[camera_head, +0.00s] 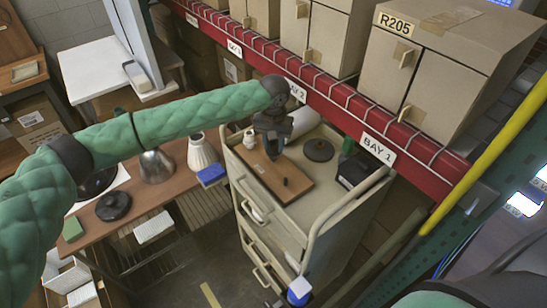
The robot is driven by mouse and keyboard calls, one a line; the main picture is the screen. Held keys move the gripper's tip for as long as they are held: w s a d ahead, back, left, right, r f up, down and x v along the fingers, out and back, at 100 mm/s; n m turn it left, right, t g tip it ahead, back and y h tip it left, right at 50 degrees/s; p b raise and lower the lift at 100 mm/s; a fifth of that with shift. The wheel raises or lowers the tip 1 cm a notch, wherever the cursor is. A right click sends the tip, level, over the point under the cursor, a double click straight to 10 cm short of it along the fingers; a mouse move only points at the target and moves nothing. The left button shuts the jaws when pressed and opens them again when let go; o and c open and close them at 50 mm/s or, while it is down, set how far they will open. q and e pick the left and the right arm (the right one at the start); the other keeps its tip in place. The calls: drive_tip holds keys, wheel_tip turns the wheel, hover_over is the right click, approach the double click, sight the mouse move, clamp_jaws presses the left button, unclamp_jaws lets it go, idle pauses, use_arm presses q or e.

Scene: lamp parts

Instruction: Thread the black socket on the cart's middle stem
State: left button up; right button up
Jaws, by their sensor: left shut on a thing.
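My left gripper (273,150) is above the far part of the cart's (333,205) top, over a brown wooden board (295,193). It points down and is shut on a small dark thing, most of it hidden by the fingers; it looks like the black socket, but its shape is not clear. A short dark peg (285,182) shows on the board, just right of and below the fingertips. I cannot tell whether it is the middle stem. Other stems are not clearly visible. My right gripper is not in view.
The cart top also holds a dark disc (318,150) and a black box (352,172). A red shelf beam (330,90) with cartons runs behind it. A brown table (135,190) at left carries a white shade (202,155), a metal shade (156,167) and a blue box (211,174).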

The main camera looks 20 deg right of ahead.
use_arm(q)
drive_tip(key=shift+f, duration=0.1)
idle(0.6)
drive_tip(key=o, duration=0.4)
drive_tip(key=c, duration=0.5)
